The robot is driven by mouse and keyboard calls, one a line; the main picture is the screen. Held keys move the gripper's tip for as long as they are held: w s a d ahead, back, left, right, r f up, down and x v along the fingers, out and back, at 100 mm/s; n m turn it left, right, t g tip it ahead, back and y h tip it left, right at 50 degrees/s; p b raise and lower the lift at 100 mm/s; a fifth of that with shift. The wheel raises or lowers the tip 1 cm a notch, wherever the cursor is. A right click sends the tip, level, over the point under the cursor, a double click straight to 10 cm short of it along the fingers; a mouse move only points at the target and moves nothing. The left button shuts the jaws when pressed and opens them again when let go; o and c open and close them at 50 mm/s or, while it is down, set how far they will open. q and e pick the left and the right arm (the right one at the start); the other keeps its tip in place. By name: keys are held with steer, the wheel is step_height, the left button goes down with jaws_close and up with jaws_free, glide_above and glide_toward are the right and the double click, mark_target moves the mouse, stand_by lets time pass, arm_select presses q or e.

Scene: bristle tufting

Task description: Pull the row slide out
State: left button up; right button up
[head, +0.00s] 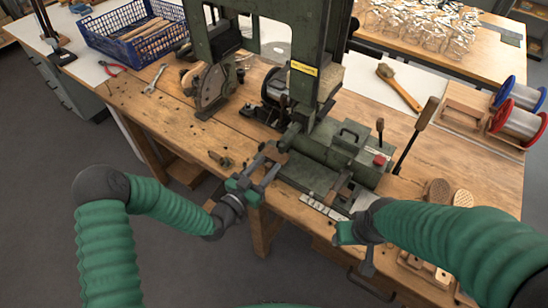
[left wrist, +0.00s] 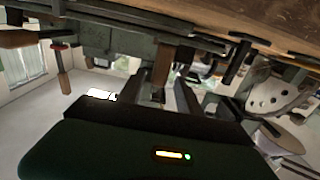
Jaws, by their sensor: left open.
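The green tufting machine (head: 325,150) stands on the wooden bench. Its low bed carries a wooden grip (head: 340,187) at the front. I cannot tell for sure which part is the row slide. My left gripper (head: 270,163) is open at the bed's left end, its fingers pointing at a brown block (head: 279,147) there. In the left wrist view, a brown wooden piece (left wrist: 163,66) shows beyond and between the fingers (left wrist: 160,92); contact cannot be told. My right gripper (head: 357,243) is at the bench's front edge, partly hidden by its own arm; its jaw opening is unclear.
A scale strip (head: 323,208) lies at the bench's front edge. A small brass fitting (head: 221,159), a wrench (head: 154,79) and red pliers (head: 111,68) lie left. A blue crate (head: 135,32) stands behind them. Wire spools (head: 519,108) and a brush (head: 399,87) are right.

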mark_target(276, 158)
arm_select(q)
steer(key=x, duration=0.3)
steer(key=shift+w+d, duration=0.1)
steer(key=shift+w, duration=0.15)
steer(key=shift+w+d, duration=0.1)
steer(key=shift+d, duration=0.4)
steer(key=shift+a, duration=0.25)
jaws_close()
stand_by(0.5)
